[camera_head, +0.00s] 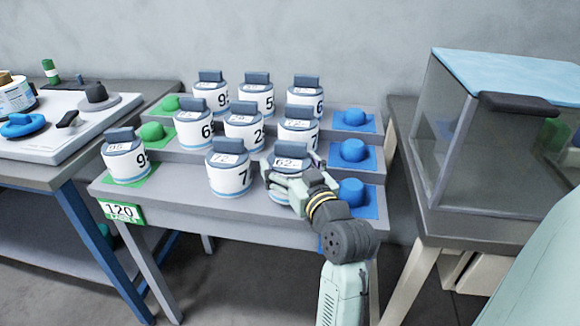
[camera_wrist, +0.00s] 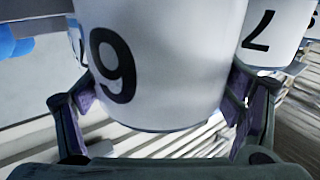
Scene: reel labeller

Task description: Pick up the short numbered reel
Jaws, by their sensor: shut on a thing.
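Several white numbered reels with blue-grey tops stand in rows on a stepped grey rack. My gripper (camera_head: 296,182) is at the front row's right-hand reel (camera_head: 281,190), whose top label reads 62. In the wrist view my gripper (camera_wrist: 160,108) is shut on this white reel (camera_wrist: 165,60), one finger on each side. A large dark digit shows on its wall. My gripper hides much of the reel in the head view, and I cannot tell whether its base touches the shelf. Another reel (camera_head: 229,175), marked with a 7, stands just left of it; a neighbouring reel (camera_wrist: 280,30) also shows in the wrist view.
Blue domed knobs on blue pads (camera_head: 353,192) line the rack's right side, close to my gripper. Green knobs (camera_head: 152,132) line its left. A 120 sign (camera_head: 122,211) hangs on the front edge. A glass-sided case (camera_head: 470,140) stands right; a panel bench (camera_head: 60,125) stands left.

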